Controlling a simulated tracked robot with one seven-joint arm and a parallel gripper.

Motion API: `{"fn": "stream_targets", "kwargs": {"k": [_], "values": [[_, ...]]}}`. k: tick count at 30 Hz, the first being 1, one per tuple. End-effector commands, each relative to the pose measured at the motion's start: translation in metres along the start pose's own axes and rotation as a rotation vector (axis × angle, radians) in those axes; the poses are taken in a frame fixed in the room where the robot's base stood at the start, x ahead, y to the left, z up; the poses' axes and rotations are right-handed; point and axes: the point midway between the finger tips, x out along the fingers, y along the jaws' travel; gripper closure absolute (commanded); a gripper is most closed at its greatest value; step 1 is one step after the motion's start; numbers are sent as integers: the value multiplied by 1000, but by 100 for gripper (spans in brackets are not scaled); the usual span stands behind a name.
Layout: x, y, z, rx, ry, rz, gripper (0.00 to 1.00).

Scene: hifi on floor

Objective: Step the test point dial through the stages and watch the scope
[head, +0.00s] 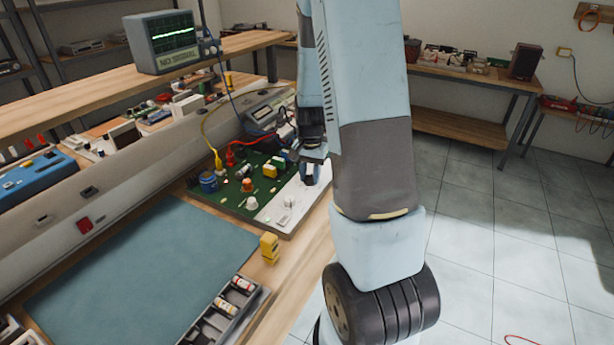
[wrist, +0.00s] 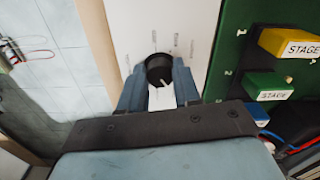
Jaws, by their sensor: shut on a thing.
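The black test point dial (wrist: 158,67) sits on a white panel (wrist: 155,25) in the wrist view, with a pale pointer line on it. My gripper (wrist: 160,82) is shut on this dial, a blue finger on each side. In the head view my gripper (head: 311,172) is down over the board's white right part (head: 290,203), and I cannot make out the dial there. The scope (head: 175,40) stands on the upper shelf; its screen shows a nearly flat green trace with "NO SIGNAL" below. Marks around the dial are too small to read.
A green circuit board (head: 232,198) adjoins the panel. Yellow (wrist: 290,44) and green (wrist: 267,87) blocks labelled "STAGE" stand on it, close to my gripper. Yellow and red leads run to the board. A yellow block (head: 269,247) stands beside the blue mat (head: 140,275).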

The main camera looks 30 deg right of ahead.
Motion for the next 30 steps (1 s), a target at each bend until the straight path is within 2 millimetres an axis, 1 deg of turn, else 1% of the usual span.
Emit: {"fn": "stream_targets", "kwargs": {"k": [2, 3, 10, 11, 18, 22, 26, 30], "values": [[0, 2, -1, 2, 1, 1, 98], [0, 2, -1, 2, 1, 1, 66], [0, 1, -1, 1, 1, 1, 44], [0, 1, -1, 0, 1, 1, 42], [-1, 0, 0, -1, 1, 0, 42], [-8, 0, -1, -1, 2, -1, 42], [-25, 0, -1, -1, 4, -1, 42], [-51, 0, -1, -1, 4, -2, 42]]}}
